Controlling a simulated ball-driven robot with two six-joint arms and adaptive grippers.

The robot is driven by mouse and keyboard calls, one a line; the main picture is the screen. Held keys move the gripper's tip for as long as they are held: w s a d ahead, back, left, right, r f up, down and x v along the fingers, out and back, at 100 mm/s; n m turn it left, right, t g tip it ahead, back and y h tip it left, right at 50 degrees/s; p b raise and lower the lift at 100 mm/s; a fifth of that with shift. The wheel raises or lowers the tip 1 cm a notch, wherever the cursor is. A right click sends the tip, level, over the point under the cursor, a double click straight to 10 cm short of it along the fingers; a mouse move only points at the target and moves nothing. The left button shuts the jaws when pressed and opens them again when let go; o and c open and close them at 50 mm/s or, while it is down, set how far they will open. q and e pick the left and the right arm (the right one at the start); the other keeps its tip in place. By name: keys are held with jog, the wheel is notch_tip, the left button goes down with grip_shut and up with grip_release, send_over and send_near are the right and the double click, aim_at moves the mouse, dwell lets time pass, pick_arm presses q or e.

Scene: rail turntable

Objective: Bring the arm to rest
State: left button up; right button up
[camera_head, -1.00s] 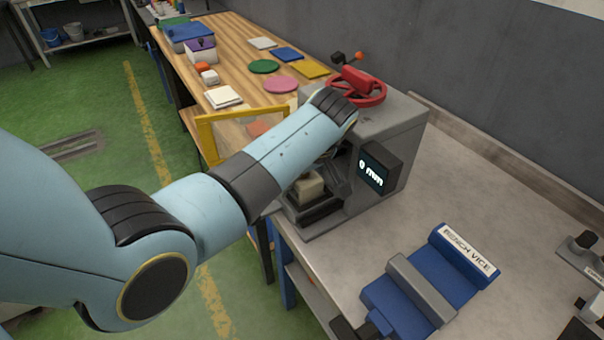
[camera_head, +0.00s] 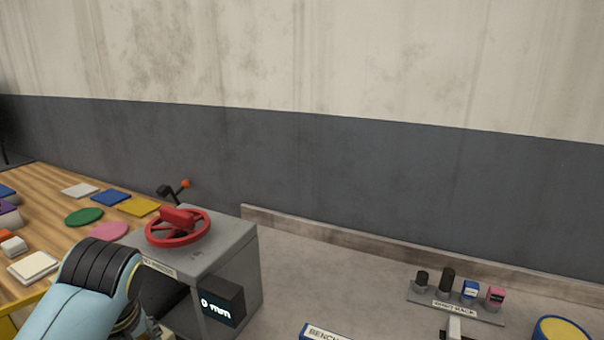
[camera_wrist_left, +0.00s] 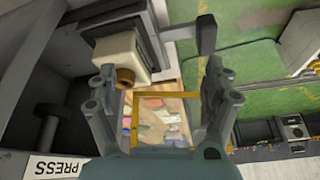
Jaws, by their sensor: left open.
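My left arm comes in from the lower left of the head view, its end link beside the grey press (camera_head: 232,262). The hand itself is out of sight there. In the left wrist view my left gripper (camera_wrist_left: 160,85) has its two fingers wide apart with nothing between them. A cream block with a brown round end (camera_wrist_left: 118,62) sits inside the press, near the left finger. The press carries a red handwheel (camera_head: 178,228) on top and a display (camera_head: 222,303) reading 0 mm. My right gripper is not in any view.
A wooden table (camera_head: 45,215) with coloured flat pieces stands at the left. A rack with several small pieces (camera_head: 455,303) and a yellow-topped round container (camera_head: 560,330) stand at the right. The worktop (camera_head: 320,270) between press and rack is clear.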

pick_arm(q)
jog(key=s+d+r+m+t+h, duration=0.1)
jog(key=s+r+m, duration=0.3)
jog(key=s, duration=0.5)
jog(key=s+d+r+m+h, duration=0.1)
jog(key=s+r+m, duration=0.1)
jog(key=s+m, duration=0.65)
jog(key=s+a+f+n+g+b, duration=0.2)
jog(key=f+b, duration=1)
jog(key=f, duration=2.6)
jog(key=s+a+f+b, duration=0.1)
jog(key=s+f+b, duration=0.3)
jog(key=s+f, duration=0.6)
jog(key=s+f+b, duration=0.4)
jog(key=s+f, duration=0.5)
jog(key=f, duration=0.6)
jog(key=shift+s+a+h+b, duration=0.3)
jog(key=shift+s+a+b, duration=0.05)
jog(key=shift+s+b, duration=0.05)
